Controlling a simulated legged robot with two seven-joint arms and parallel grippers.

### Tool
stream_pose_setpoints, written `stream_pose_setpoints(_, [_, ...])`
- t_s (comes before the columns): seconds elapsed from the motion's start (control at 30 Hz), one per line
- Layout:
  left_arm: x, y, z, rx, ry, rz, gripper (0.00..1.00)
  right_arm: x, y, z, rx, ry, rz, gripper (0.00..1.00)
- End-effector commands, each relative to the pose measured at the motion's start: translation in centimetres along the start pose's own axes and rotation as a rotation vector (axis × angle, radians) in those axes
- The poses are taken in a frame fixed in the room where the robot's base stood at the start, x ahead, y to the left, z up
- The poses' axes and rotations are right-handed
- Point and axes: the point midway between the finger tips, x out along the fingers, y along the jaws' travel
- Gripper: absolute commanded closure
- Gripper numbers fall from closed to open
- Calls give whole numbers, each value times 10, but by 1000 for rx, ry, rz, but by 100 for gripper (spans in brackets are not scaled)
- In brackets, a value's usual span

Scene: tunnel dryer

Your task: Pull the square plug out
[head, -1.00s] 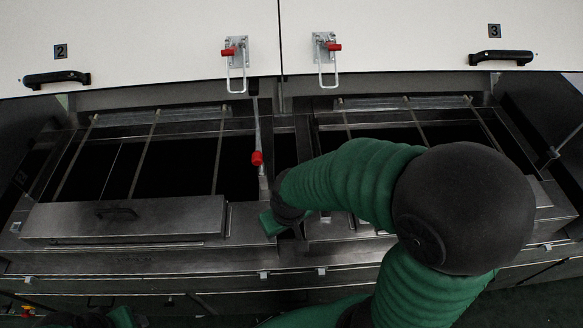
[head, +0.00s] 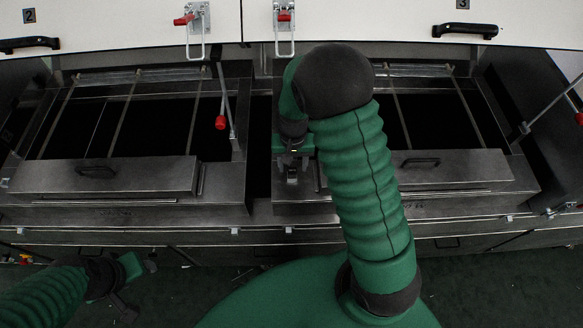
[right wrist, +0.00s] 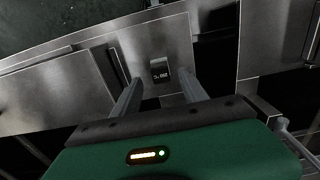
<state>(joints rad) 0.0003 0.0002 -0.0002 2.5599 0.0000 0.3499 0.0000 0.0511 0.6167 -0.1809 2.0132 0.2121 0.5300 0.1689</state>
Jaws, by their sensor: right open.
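My right gripper (right wrist: 158,78) is open, with one finger on each side of the plug and visible gaps between. I cannot tell how far the fingertips are above the panel. In the head view my right gripper (head: 291,168) points down at the metal panel left of the right lid, and the plug cannot be made out clearly. My left gripper (head: 122,302) hangs low at the left, dark and unclear.
Metal lids with black handles (head: 97,171) (head: 421,162) lie on either side. A red-knobbed lever (head: 220,122) stands left of my right arm. White doors with latches (head: 197,22) are behind. Dark openings lie beyond the lids.

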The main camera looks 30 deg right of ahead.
Motion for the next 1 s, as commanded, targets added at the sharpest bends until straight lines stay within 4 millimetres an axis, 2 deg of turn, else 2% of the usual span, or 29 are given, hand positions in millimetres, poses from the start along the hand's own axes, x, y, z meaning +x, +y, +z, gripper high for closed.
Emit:
stream_pose_setpoints(0.1, [-3,0,-1,1,0,0,49,20,-2,2,0,-2,3,49])
stream_pose_setpoints(0.2, [-3,0,-1,1,0,0,49,30,-3,2,0,0,2,49])
stream_pose_setpoints(0.5, [-3,0,-1,0,0,0,49,34,-4,2,-2,3,3,49])
stream_pose_setpoints(0.9, [-3,0,-1,1,0,0,49,35,-2,0,-1,2,1,100])
stream_pose_setpoints(1.0, [-3,0,-1,1,0,0,49,35,-2,0,0,3,3,100])
